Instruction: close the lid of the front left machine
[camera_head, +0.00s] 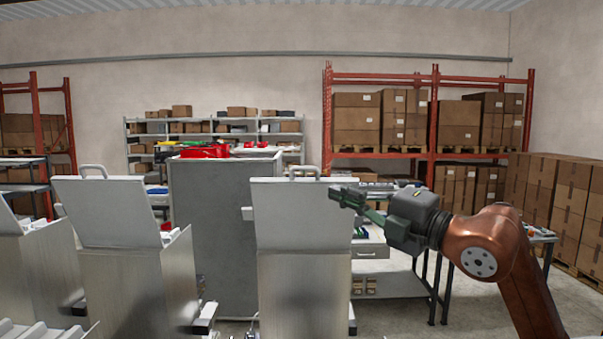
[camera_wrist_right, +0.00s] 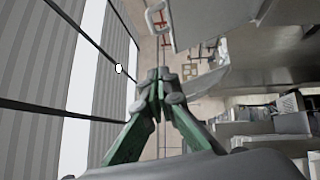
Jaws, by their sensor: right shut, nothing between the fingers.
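Several grey box-shaped machines stand in a row in the head view, with lids raised. One machine (camera_head: 305,285) stands in the middle, its pale lid (camera_head: 300,215) upright with a handle (camera_head: 304,171) on top. Another machine (camera_head: 130,285) stands to its left, its lid (camera_head: 112,212) also upright. A third is cut off at the left edge. I cannot tell for certain which is the front left one. My right gripper (camera_head: 342,194) is shut and empty by the upper right edge of the middle lid; contact is unclear. Its green fingers (camera_wrist_right: 160,78) meet in the wrist view. My left gripper is out of view.
A tall grey cabinet (camera_head: 215,230) with red items on top stands behind, between the two lids. A table with dark legs (camera_head: 395,298) is behind my right arm. Racks of cartons (camera_head: 380,125) line the back wall. Floor is open at lower right.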

